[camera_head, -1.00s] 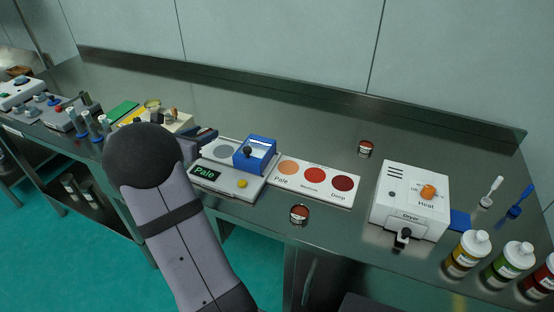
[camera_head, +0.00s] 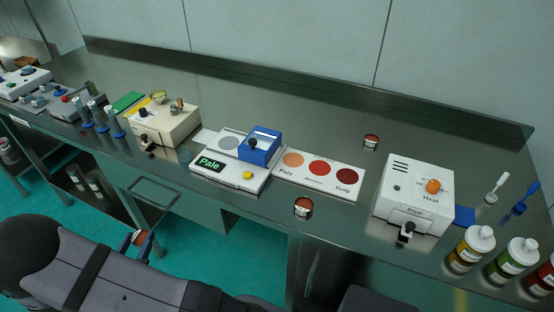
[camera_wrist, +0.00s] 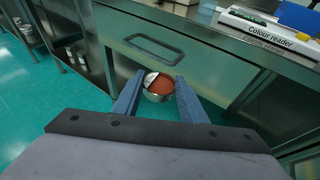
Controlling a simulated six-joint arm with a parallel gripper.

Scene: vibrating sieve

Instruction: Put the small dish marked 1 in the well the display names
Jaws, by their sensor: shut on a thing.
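My gripper (camera_head: 141,239) is shut on a small round metal dish (camera_wrist: 158,95) with orange-red contents and a white label. I cannot read the label's mark. The gripper holds the dish in front of the bench, below the top's edge, near a drawer handle. The colour reader (camera_head: 222,178) has a display (camera_head: 209,164) that reads "Pale". A white board right of it has three round coloured wells: orange Pale (camera_head: 293,160), a red middle one (camera_head: 320,168) whose name is too small to read, and dark red Deep (camera_head: 347,177).
Two similar dishes stand on the bench, one near the front edge (camera_head: 303,207) and one further back (camera_head: 371,142). A white dryer (camera_head: 412,192) and several bottles are at right. A cream device (camera_head: 163,122) is left of the reader.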

